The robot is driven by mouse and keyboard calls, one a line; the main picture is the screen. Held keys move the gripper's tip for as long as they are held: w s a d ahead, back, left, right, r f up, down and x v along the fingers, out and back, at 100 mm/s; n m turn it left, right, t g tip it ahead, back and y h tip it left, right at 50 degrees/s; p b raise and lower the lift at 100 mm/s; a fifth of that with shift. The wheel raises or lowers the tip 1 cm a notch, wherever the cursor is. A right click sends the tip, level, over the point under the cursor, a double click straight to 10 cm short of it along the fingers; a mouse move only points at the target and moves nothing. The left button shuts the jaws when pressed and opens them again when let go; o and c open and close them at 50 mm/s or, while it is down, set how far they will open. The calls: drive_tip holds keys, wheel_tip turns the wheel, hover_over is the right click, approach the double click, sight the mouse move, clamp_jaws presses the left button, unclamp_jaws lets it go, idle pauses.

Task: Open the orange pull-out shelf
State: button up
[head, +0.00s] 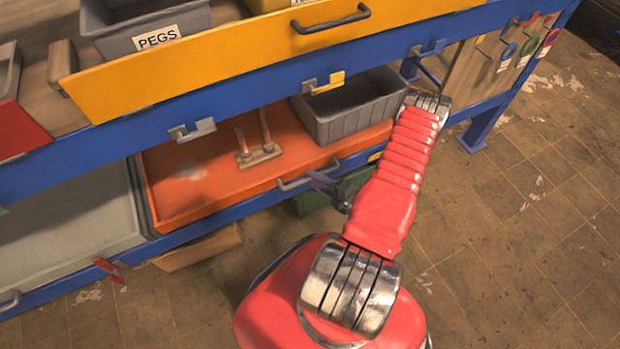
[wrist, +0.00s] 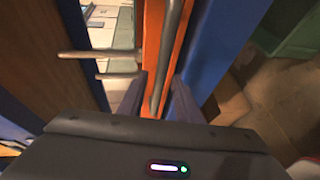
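The orange pull-out shelf (head: 200,175) is on the lower level of the blue rack, its front edge close along the blue rail. A grey bar handle (head: 292,184) is on its front. In the wrist view the orange front edge (wrist: 183,40) runs up the picture, with the handle (wrist: 170,45) beside it.
A grey bin (head: 350,122) and a small stand with two upright rods (head: 258,153) are on the orange shelf. A yellow shelf front (head: 190,70) with a PEGS bin (head: 140,42) is above. A grey tray (head: 65,215) is at left. Floor (head: 500,235) at right is clear.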

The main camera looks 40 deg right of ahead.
drive_tip(key=shift+x, duration=1.25)
drive_tip(key=shift+c, duration=0.4)
clamp_jaws()
drive_tip(key=shift+s+a, duration=0.1)
drive_tip(key=shift+a, duration=0.1)
